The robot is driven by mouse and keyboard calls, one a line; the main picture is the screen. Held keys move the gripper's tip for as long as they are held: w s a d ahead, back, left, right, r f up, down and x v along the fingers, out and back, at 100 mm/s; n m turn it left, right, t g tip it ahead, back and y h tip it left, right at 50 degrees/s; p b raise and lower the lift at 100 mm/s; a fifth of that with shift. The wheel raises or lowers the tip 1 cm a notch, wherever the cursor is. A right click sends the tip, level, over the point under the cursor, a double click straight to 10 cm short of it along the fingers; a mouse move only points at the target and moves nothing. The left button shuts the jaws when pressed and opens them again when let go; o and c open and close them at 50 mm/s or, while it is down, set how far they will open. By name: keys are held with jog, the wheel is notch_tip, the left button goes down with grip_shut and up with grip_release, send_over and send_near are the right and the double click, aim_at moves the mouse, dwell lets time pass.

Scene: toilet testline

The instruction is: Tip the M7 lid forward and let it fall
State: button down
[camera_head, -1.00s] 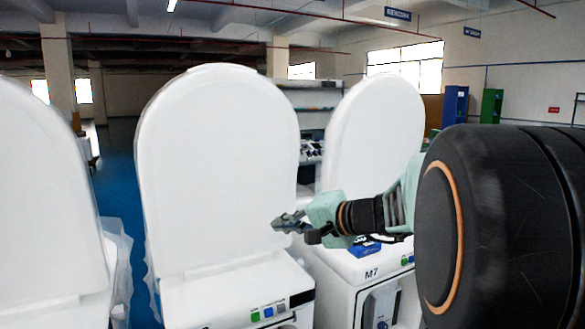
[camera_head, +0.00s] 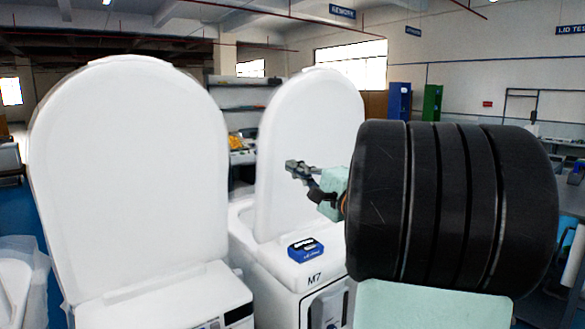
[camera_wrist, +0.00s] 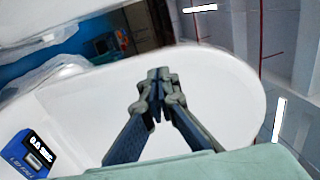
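The M7 lid (camera_head: 318,115) is white with a rounded top and stands upright on the unit marked M7 (camera_head: 314,279). My gripper (camera_head: 292,167) shows in front of this lid, at about its mid-height. In the wrist view my gripper (camera_wrist: 158,76) has its fingers drawn together with nothing between them, and the white lid (camera_wrist: 215,95) spreads behind them. I cannot tell whether the fingertips touch the lid. A blue timer (camera_head: 306,250) sits on the unit before the lid; in the wrist view the timer (camera_wrist: 29,155) reads about 0.0 SEC.
A neighbouring white lid (camera_head: 130,170) stands upright on the unit to the left. A blue cabinet (camera_head: 399,102) and a green cabinet (camera_head: 432,103) stand far back. My dark arm link covers much of the right side.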

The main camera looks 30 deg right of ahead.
jog(key=p, duration=0.1)
send_near(266, 152)
jog(key=w, duration=0.4)
jog(key=shift+w+a+r, duration=0.4)
jog(key=shift+r, duration=0.3)
jog(key=w+b, duration=0.4)
jog(key=shift+a+r+b, duration=0.15)
jog(key=shift+b, duration=0.2)
jog(key=shift+s+b, duration=0.4)
jog(key=shift+s, duration=0.3)
dwell(0.6)
